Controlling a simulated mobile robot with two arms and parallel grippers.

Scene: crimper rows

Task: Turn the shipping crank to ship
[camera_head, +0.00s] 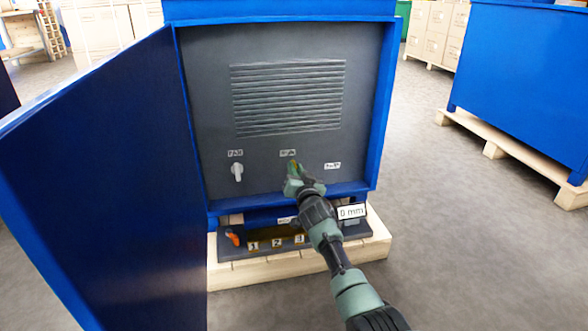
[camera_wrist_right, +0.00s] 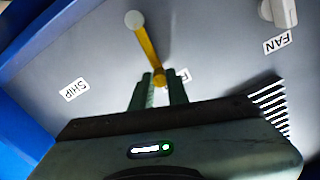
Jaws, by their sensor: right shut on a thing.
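The crank is a yellow bar with a pale round end (camera_wrist_right: 134,19), seen best in the right wrist view. My right gripper (camera_wrist_right: 159,88) is shut on the bar's other end, beside a middle label (camera_wrist_right: 183,76) that the fingers partly hide. The SHIP label (camera_wrist_right: 74,90) lies to the left, apart from the bar. In the head view my right gripper (camera_head: 293,178) is at the lower middle of the grey panel (camera_head: 210,100) and hides most of the crank. The right label (camera_head: 332,166) on the panel is too small to read there. My left gripper is out of view.
A white knob (camera_head: 237,172) sits under the FAN label (camera_head: 235,153). A blue door (camera_head: 110,170) stands open at left. Below are a dark ledge with numbered tags (camera_head: 277,242), an orange part (camera_head: 233,238) and a wooden pallet (camera_head: 270,268).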

